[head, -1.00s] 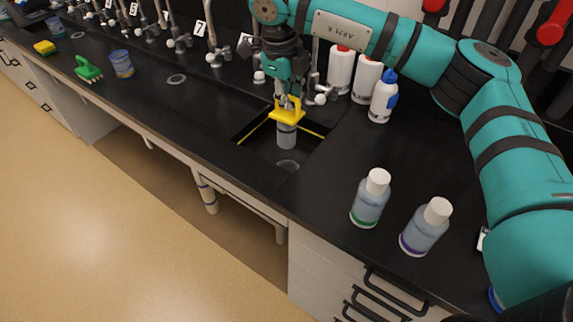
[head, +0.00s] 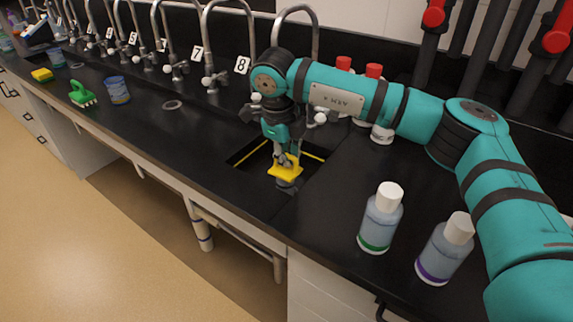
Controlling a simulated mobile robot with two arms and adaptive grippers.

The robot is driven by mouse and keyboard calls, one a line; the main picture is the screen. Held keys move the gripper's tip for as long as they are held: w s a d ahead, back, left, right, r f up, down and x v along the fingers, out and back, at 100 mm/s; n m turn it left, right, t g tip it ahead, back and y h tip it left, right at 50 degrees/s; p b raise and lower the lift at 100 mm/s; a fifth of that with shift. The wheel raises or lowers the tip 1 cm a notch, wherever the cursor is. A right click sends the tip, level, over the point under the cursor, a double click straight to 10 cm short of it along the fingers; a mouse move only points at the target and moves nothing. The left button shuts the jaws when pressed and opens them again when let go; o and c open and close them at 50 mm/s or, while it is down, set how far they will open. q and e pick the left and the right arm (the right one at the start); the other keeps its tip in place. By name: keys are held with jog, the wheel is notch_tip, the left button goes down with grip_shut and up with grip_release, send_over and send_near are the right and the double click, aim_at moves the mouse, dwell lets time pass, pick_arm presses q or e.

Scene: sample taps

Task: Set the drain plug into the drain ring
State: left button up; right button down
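The drain plug has a yellow handle plate (head: 286,171) and a grey body (head: 286,185). It stands roughly upright inside the dark sink basin (head: 250,157) near the middle of the head view. My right gripper (head: 282,159) comes down from above and its fingers are shut on the plug's yellow handle. The drain ring on the basin floor is hidden behind the plug. I cannot tell whether the plug's lower end touches the ring or sits in it. My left gripper is not in view.
Two capped bottles, one green-banded (head: 380,222) and one purple-banded (head: 445,252), stand right of the sink. Curved taps line the back; tap 8 (head: 249,55) rises by my arm. Red-capped bottles (head: 373,72) are partly hidden behind it.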

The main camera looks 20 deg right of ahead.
aim_at(281, 175)
jog(key=c, duration=1.5)
grip_release()
jog(key=shift+s+a, duration=0.15)
pick_arm(q)
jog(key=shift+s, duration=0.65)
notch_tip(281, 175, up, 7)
jog(key=p, duration=0.7)
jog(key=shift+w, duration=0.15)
pick_arm(e)
jog(key=r, duration=0.4)
jog(key=s+a+r, duration=0.1)
jog(key=r, duration=0.7)
jog(key=shift+s+a, duration=0.2)
jog(key=shift+a, duration=0.15)
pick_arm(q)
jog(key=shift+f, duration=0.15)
pick_arm(e)
jog(key=shift+f, duration=0.2)
